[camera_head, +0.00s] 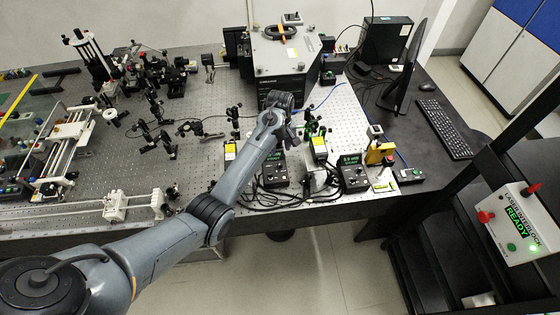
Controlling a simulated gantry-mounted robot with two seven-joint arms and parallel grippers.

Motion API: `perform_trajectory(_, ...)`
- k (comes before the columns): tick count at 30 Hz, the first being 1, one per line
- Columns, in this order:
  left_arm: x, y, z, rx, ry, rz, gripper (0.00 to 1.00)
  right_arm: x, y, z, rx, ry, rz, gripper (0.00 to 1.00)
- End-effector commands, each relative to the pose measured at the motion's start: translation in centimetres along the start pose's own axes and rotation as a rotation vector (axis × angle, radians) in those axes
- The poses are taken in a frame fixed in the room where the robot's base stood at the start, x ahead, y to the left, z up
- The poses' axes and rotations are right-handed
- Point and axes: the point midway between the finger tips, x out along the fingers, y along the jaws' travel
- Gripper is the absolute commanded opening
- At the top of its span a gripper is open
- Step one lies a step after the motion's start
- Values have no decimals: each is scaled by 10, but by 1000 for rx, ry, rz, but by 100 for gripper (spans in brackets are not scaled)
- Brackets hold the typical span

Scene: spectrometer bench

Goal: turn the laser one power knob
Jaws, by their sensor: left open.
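Two small black laser control boxes with green displays sit near the front edge of the optical table. I cannot tell which belongs to laser one, and the knobs are too small to make out clearly. My left gripper (286,131) is open and hangs above the table, behind the nearer box, apart from both. My right gripper is not in view.
A large grey spectrometer (280,62) is at the back. A laser interlock box (515,225) reading "READY" is at the right. Optics crowd the left.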

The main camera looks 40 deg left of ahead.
Motion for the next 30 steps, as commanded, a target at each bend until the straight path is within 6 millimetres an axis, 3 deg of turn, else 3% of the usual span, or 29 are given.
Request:
perform_trajectory(9, 53, -1, 1, 3, -2, -3, 45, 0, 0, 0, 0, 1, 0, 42)
perform_trajectory(15, 78, -1, 1, 3, 0, -2, 45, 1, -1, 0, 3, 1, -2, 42)
perform_trajectory(21, 89, 0, 1, 4, 1, -1, 45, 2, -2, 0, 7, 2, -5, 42)
perform_trajectory(30, 91, 0, 1, 4, 1, -1, 45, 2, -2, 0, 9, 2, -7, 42)
